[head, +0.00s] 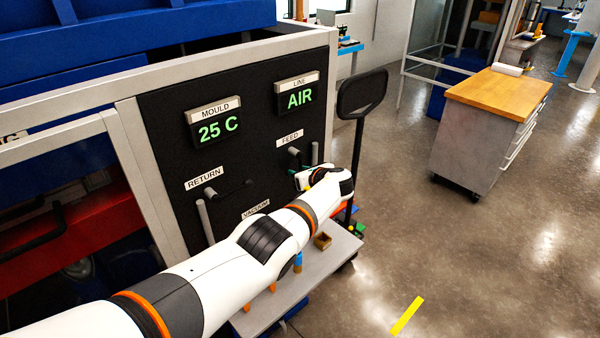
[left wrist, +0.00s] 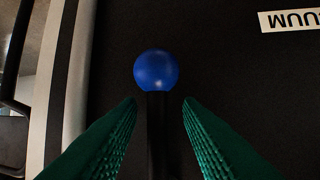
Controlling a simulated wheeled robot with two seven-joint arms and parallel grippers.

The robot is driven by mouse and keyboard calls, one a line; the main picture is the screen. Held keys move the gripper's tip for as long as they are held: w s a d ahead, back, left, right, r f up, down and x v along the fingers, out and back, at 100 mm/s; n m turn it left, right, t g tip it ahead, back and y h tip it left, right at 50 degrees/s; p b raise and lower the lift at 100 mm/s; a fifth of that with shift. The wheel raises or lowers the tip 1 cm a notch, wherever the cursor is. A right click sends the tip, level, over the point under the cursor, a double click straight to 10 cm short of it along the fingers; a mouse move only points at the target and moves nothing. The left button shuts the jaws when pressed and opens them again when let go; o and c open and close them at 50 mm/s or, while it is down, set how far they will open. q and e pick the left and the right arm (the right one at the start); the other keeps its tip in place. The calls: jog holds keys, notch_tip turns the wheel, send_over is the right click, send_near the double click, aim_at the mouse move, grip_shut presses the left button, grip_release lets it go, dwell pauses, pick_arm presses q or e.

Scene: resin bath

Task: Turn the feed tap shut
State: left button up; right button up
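The feed tap (head: 294,154) is a dark fitting on the black panel, just under the FEED label, and my left gripper partly hides it. My left arm reaches across the panel, with the left gripper (head: 297,179) just below that fitting. In the left wrist view, a black lever ending in a blue ball (left wrist: 156,70) lies in line with the gap of my left gripper (left wrist: 160,103). The green fingers stand apart on either side of the lever, with dark gaps showing; the ball is just past the fingertips. My right gripper is in neither view.
The return tap (head: 232,190) is on the panel to the left. The VACUUM label (head: 255,210) is low on the panel and inverted in the wrist view.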

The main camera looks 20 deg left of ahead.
pick_arm(q)
jog(key=p+v, duration=0.5)
jog(key=v, duration=0.7)
jog(key=shift+f, duration=0.1)
